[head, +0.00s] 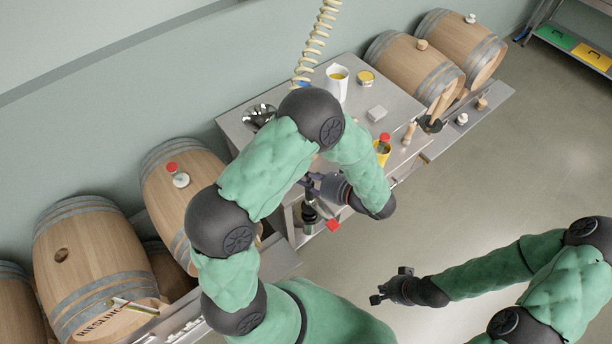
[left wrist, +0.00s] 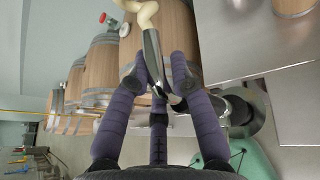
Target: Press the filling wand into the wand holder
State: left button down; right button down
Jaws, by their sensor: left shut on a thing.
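My left gripper (head: 314,184) shows small in the head view, beside the front edge of the steel table and partly behind my arm. In the left wrist view my left gripper (left wrist: 161,85) has its purple fingers closed around the filling wand (left wrist: 153,62), a shiny steel tube. A cream hose (left wrist: 146,14) joins the wand's upper end. In the head view the coiled hose (head: 316,42) hangs from above and my arm hides the wand. I cannot make out the wand holder for sure. My right gripper (head: 390,287) is empty, fingers apart, over the floor.
The steel table (head: 375,75) carries a white jug (head: 337,85), a yellow container (head: 383,150) and a steel funnel (head: 258,117). Barrels (head: 90,255) stand at left and more barrels (head: 415,65) at the back. The floor (head: 480,170) at right is clear.

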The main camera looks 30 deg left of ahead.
pick_arm(q)
jog(key=shift+f+b, duration=0.9)
jog(key=shift+f, duration=0.45)
jog(key=c, duration=1)
grip_release()
jog(key=shift+d, duration=0.1)
jog(key=v, duration=1.2)
